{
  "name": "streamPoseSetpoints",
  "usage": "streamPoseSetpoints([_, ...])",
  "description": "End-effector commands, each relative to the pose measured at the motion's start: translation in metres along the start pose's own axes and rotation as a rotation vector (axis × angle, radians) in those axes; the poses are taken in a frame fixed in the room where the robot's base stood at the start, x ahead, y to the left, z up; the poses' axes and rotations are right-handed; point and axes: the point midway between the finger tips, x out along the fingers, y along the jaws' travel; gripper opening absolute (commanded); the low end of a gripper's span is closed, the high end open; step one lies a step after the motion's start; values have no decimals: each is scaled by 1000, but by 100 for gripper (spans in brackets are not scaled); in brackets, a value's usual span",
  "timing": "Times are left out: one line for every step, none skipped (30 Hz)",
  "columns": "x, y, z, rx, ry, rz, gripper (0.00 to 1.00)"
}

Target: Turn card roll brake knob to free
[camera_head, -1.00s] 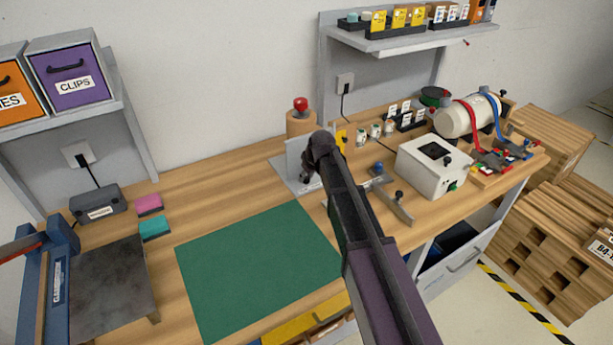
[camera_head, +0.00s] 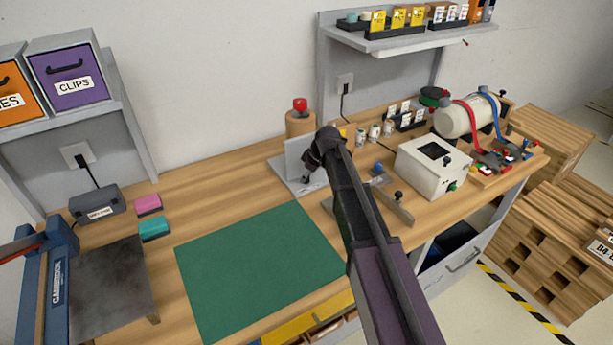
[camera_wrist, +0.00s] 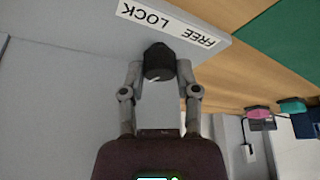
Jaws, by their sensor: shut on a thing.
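The brake knob (camera_wrist: 159,62) is a small dark cylinder on a grey panel, seen in the wrist view. A white label (camera_wrist: 170,22) beside it reads LOCK and FREE, upside down in this view. A small pale mark shows on the knob; I cannot tell which word it points to. My gripper (camera_wrist: 160,72) is shut on the knob, one finger on each side. In the head view my gripper (camera_head: 309,177) is at the grey stand (camera_head: 283,178), in front of the brown card roll (camera_head: 298,127) with a red top. The knob is hidden there by my wrist.
A green mat (camera_head: 255,270) lies left of my arm. A white box (camera_head: 433,168) and a metal bracket (camera_head: 395,207) stand to the right. Pink (camera_head: 148,204) and teal (camera_head: 154,229) blocks lie at the left. The wall is close behind the roll.

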Motion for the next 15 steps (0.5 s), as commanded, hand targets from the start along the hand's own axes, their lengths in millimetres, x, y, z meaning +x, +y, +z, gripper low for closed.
streamPoseSetpoints([0,-1,1,0,-3,-2,0])
streamPoseSetpoints([0,-1,1,0,-3,-2,0])
streamPoseSetpoints([0,-1,1,0,-3,-2,0])
streamPoseSetpoints([0,-1,1,0,-3,-1,47])
streamPoseSetpoints([0,-1,1,0,-3,-1,56])
streamPoseSetpoints([0,-1,1,1,-3,-1,68])
streamPoseSetpoints([0,-1,1,1,-2,-1,76])
streamPoseSetpoints([0,-1,1,1,-2,-1,76])
streamPoseSetpoints([0,-1,1,1,-2,-1,76])
streamPoseSetpoints([0,-1,0,1,-2,-1,76])
streamPoseSetpoints([0,-1,0,1,-2,-1,76])
streamPoseSetpoints([0,0,0,1,-2,0,76])
streamPoseSetpoints([0,0,0,2,-1,0,76])
streamPoseSetpoints([0,0,0,2,-1,0,76])
streamPoseSetpoints([0,0,0,2,-1,0,76])
